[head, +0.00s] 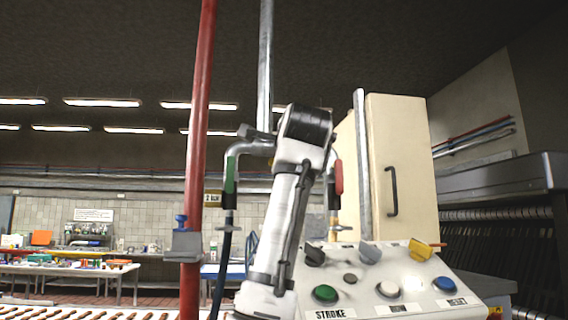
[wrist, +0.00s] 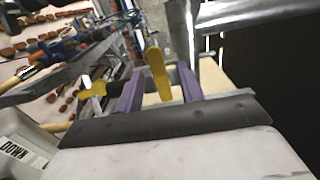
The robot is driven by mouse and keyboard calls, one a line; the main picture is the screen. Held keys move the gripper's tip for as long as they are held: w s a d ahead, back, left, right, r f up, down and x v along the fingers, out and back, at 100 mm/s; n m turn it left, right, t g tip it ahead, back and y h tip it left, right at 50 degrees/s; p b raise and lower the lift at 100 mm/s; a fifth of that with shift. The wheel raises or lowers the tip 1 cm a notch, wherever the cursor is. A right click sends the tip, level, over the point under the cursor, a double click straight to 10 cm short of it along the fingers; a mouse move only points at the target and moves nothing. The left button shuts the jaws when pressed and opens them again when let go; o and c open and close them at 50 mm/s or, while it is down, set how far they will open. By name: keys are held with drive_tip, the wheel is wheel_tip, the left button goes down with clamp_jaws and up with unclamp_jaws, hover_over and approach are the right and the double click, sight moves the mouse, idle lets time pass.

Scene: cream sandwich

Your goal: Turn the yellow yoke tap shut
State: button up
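In the wrist view a long yellow handle (wrist: 157,75), which looks like the yoke tap's lever, stands between the two purple fingers of my gripper (wrist: 160,68). The gripper is open, with a gap visible on each side of the handle. How deep the handle sits between the fingers I cannot tell. In the head view my arm covers the gripper and the yellow handle. A green-handled tap (head: 230,174) and a red-handled tap (head: 338,178) show on either side of my arm.
A control panel (head: 455,300) with coloured buttons and a yellow knob (head: 420,250) stands at lower right. A red vertical pipe (head: 197,130) rises left of my arm. A cream cabinet (head: 405,160) stands behind. Another yellow piece (wrist: 92,90) lies left of the fingers.

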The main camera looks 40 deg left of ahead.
drive_tip(key=b+v, duration=0.5)
drive_tip(key=v, duration=0.8)
